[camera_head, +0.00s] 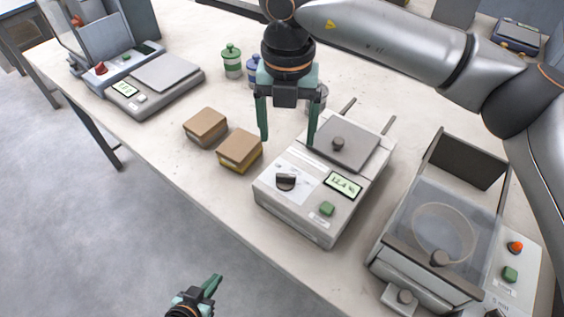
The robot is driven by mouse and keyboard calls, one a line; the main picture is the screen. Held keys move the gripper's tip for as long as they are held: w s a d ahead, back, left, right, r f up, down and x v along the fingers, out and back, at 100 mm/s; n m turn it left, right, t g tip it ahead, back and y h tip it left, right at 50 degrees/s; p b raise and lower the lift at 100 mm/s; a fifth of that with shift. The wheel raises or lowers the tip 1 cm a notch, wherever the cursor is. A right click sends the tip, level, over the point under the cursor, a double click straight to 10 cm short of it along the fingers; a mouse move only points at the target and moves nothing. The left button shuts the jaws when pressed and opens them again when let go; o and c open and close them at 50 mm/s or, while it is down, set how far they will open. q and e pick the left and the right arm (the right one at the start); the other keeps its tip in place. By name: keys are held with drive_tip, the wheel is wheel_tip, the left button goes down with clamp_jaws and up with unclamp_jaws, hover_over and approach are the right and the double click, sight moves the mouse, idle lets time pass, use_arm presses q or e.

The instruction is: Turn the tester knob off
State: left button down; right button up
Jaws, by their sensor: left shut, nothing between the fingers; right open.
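The tester (300,215) is a pale box on the bench with a lit display (343,184), a green button (327,209) and a lidded top. Its black knob (286,181) sits on the left of the sloped front panel; its handle lies roughly crosswise in the picture, and its marks are too small to read. My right gripper (288,141) points down with its fingers spread and empty, behind the knob and apart from it. My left gripper (212,287) is shut and empty at the bottom of the view, over the floor in front of the bench.
Two brown boxes (207,127) (240,150) sit left of the tester. A scale (165,78) and green and blue jars (232,61) (253,70) stand farther back. A machine with a clear cover (437,228) stands close on the right. The bench front edge is clear left of the tester.

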sight(286, 175)
wheel_tip(286, 175, down, 11)
drive_tip(key=shift+s+f+p, duration=0.1)
drive_tip(key=shift+p, duration=0.6)
drive_tip(key=shift+c, duration=0.2)
clamp_jaws()
